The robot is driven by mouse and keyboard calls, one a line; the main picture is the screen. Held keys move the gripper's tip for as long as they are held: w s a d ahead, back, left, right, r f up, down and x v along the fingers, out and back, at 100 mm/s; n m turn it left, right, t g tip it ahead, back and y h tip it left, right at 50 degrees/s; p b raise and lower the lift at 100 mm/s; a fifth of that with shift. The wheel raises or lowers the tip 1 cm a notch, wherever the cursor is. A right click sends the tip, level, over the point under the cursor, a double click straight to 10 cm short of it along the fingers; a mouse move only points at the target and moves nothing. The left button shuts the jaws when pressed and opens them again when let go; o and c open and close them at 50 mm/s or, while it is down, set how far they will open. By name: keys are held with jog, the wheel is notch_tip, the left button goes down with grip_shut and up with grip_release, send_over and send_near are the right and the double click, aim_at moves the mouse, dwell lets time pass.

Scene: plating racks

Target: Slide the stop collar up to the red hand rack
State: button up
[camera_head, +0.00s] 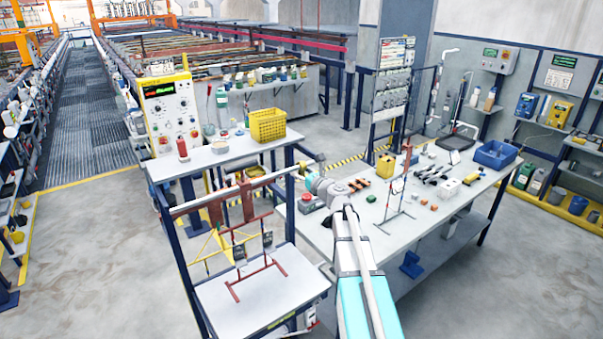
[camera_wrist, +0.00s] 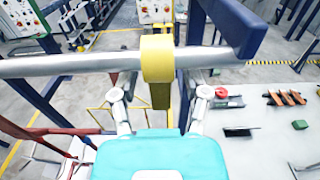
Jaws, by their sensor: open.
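A yellow stop collar (camera_wrist: 157,58) sits around the grey horizontal rail (camera_wrist: 80,65) in the wrist view, close to the blue post (camera_wrist: 236,25) at the rail's right end. My gripper (camera_wrist: 160,94) is open, with one finger on each side of the collar's lower tab and nothing held. Whether a finger touches the tab I cannot tell. In the head view my gripper (camera_head: 310,172) is at the right end of the rail (camera_head: 235,190). The red hand rack (camera_head: 257,283) appears as a thin red frame below and left of it; part shows at the wrist view's lower left (camera_wrist: 35,130).
A yellow thin frame (camera_head: 207,252) is left of the red one, above a white lower shelf (camera_head: 240,310). A white shelf (camera_head: 205,157) with a yellow basket (camera_head: 267,125) stands behind the rail. A worktable (camera_head: 435,235) with tools lies right.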

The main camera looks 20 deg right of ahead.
grip_shut()
dwell(0.3)
jog(key=shift+s, duration=0.1)
